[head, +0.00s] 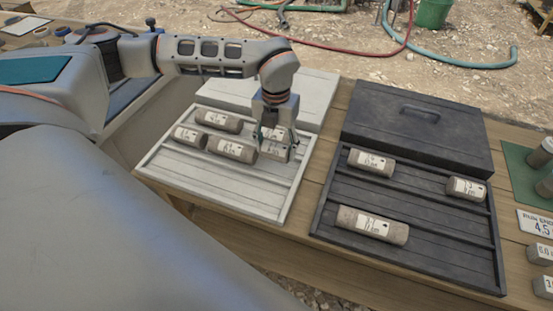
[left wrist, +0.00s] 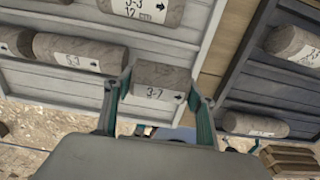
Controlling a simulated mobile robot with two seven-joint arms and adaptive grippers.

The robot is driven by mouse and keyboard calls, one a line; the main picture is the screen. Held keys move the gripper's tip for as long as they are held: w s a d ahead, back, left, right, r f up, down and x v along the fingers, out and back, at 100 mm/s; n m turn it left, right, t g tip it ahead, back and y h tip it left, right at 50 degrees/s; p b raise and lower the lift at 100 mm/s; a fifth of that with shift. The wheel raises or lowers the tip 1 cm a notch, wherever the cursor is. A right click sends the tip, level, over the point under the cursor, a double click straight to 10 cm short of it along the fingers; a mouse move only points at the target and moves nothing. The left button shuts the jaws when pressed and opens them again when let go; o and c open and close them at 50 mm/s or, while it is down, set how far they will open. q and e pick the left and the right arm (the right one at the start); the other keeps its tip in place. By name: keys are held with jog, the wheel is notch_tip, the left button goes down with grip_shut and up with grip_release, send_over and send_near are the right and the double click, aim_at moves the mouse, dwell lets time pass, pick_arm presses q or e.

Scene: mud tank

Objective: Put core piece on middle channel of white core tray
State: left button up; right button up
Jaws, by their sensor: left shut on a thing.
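My left gripper (head: 275,145) points down over the right part of the white core tray (head: 240,190). It is shut on a short brown-grey core piece (left wrist: 160,82) with a white label. The held piece also shows in the head view (head: 274,153), close to the right end of a labelled core (head: 232,150). I cannot tell whether it touches the tray floor. Two more cores, a short one (head: 189,136) and one further back (head: 219,121), lie in the white tray. The front of the tray is empty. My right gripper is not in view.
A dark core tray (head: 400,255) with several cores and a lid (head: 420,125) stands to the right on the wooden table. A light lid (head: 315,98) lies behind the white tray. Labelled blocks (head: 541,252) stand at the far right.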

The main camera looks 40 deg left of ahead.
aim_at(277, 159)
pick_arm(q)
jog(key=shift+f, duration=0.8)
notch_tip(277, 159, down, 3)
jog(key=shift+f+b, duration=0.2)
jog(key=shift+b, duration=0.1)
jog(key=shift+w, duration=0.1)
jog(key=shift+f, duration=0.15)
jog(key=o, duration=1.2)
